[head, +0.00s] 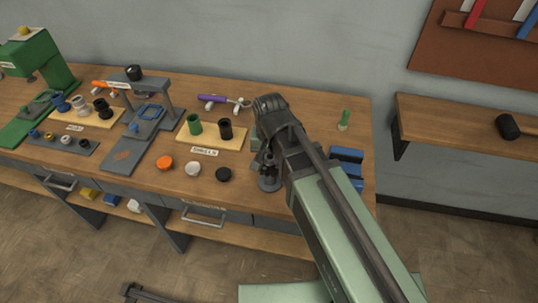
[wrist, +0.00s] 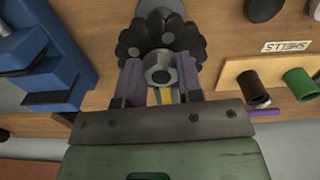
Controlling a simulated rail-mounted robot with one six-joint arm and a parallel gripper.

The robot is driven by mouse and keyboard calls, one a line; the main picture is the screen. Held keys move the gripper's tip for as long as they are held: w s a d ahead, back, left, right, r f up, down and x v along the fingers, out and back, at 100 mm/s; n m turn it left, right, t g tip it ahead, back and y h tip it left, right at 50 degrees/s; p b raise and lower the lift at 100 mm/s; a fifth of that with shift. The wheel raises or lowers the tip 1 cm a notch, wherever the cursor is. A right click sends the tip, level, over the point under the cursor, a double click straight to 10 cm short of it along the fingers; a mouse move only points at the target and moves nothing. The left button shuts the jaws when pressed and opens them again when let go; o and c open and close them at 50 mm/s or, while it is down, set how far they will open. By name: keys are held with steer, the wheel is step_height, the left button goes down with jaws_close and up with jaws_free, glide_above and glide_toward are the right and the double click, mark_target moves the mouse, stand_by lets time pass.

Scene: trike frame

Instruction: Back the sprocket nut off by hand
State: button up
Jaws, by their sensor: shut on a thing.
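In the head view, my arm reaches over the bench, and my gripper (head: 267,160) points down at a small stand with a dark round base (head: 269,184). The nut is hidden there. I cannot tell whether the nut has turned.
Left is a "SHELLS" board (head: 219,139) with green and black cylinders. Orange, white and black caps lie in front. A grey press (head: 143,115) stands further left.

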steer(key=n, duration=0.4)
steer(key=shift+d+n, duration=0.2)
steer(key=shift+n, duration=0.1)
steer(key=n, duration=0.4)
steer(key=shift+d+n, duration=0.15)
steer(key=shift+n, duration=0.15)
steer(key=n, duration=0.4)
steer(key=shift+w+d+n, duration=0.1)
steer(key=shift+w+n, duration=0.05)
steer(key=shift+n, duration=0.15)
steer(key=n, duration=0.3)
steer(key=shift+w+n, duration=0.1)
steer(key=shift+n, duration=0.2)
steer(key=n, duration=0.4)
steer(key=shift+w, duration=0.15)
steer(key=n, duration=0.4)
steer(key=shift+w, duration=0.1)
steer(key=n, duration=0.4)
steer(key=shift+w+n, duration=0.1)
steer(key=shift+n, duration=0.2)
steer(key=shift+a+n, duration=0.2)
steer(key=shift+n, duration=1.6)
